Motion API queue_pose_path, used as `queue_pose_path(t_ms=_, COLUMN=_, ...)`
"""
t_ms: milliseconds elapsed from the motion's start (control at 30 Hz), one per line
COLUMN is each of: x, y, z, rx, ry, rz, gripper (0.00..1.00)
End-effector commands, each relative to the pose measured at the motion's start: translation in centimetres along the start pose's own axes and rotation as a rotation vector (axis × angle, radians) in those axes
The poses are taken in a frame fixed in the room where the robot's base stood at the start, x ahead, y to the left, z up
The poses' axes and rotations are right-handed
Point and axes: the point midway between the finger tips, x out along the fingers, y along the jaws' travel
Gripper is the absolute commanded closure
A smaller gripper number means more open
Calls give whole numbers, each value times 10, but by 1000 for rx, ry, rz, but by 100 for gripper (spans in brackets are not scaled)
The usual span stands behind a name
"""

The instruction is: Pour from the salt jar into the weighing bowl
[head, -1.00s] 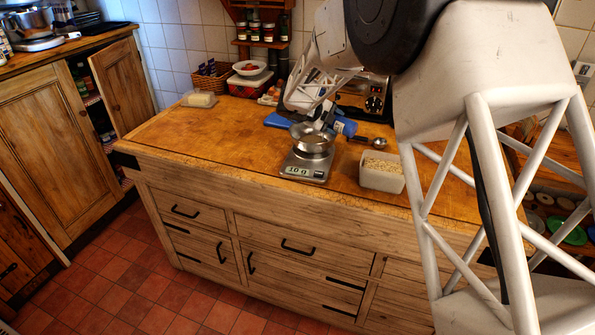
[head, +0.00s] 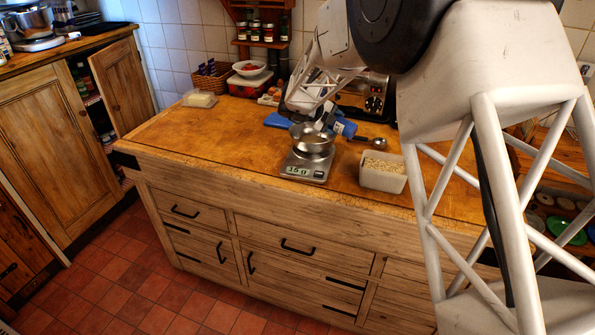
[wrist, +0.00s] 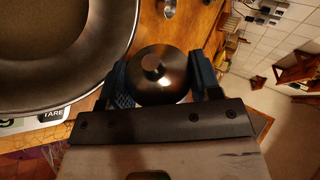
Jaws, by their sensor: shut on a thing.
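My gripper (wrist: 157,72) is shut on the salt jar (wrist: 160,88), between blue-padded fingers. The wrist view shows a dark, shiny round end of the jar with a small knob. The metal weighing bowl (head: 316,144) sits on the digital scale (head: 305,168), whose display reads about 15. The bowl's rim also fills the left of the wrist view (wrist: 112,70), close beside the jar. In the head view my gripper (head: 318,122) is just above and behind the bowl. The jar's mouth and any falling salt cannot be made out.
A pale tub (head: 383,172) of grains stands right of the scale. A metal scoop (head: 375,142) lies behind it.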

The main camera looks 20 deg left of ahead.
Motion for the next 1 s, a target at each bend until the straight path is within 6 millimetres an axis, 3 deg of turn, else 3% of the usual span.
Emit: queue_pose_path(t_ms=1000, x=4, y=3, z=-1, rx=242, ry=-188, rz=100, gripper=75)
